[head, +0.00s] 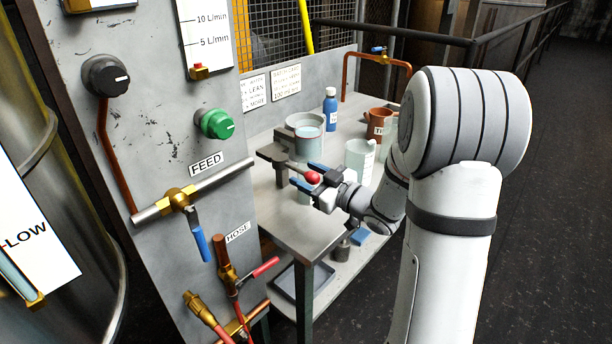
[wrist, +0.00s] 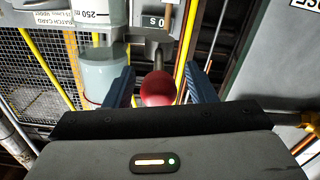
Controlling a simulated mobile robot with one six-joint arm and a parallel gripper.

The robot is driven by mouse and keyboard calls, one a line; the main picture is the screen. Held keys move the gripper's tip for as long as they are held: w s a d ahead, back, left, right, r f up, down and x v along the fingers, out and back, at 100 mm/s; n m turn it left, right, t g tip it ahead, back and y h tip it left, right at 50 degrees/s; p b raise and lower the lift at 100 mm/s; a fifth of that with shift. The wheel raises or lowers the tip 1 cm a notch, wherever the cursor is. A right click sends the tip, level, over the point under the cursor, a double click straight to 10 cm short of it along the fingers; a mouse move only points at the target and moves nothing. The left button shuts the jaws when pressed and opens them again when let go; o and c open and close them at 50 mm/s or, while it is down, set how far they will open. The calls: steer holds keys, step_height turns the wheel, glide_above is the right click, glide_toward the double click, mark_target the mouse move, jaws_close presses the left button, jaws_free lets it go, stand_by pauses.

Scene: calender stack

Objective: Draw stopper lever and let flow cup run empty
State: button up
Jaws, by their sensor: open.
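The flow cup (head: 304,124) is a pale round cup with bluish liquid visible inside, on a grey stand on the metal bench. The stopper lever (head: 304,172) is a grey rod ending in a red ball knob (head: 313,178). My gripper (head: 304,176) is open at the knob, with its blue fingers on either side. In the wrist view, the red knob (wrist: 158,88) sits between the open fingers (wrist: 158,80), with a gap visible on the left; contact on the right is unclear. A clear vessel (wrist: 108,75) shows left of the knob there, beside a 250 marking.
On the bench (head: 310,231), a blue bottle (head: 331,112), a clear jug (head: 359,158) and a brown mug (head: 379,122) stand near my arm. The panel at left carries a green knob (head: 216,124) and a blue-handled feed valve (head: 196,235). Open floor lies to the right.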

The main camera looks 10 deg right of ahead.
steer(key=shift+w+a, duration=0.3)
steer(key=shift+w, duration=0.1)
jaws_close()
stand_by(0.4)
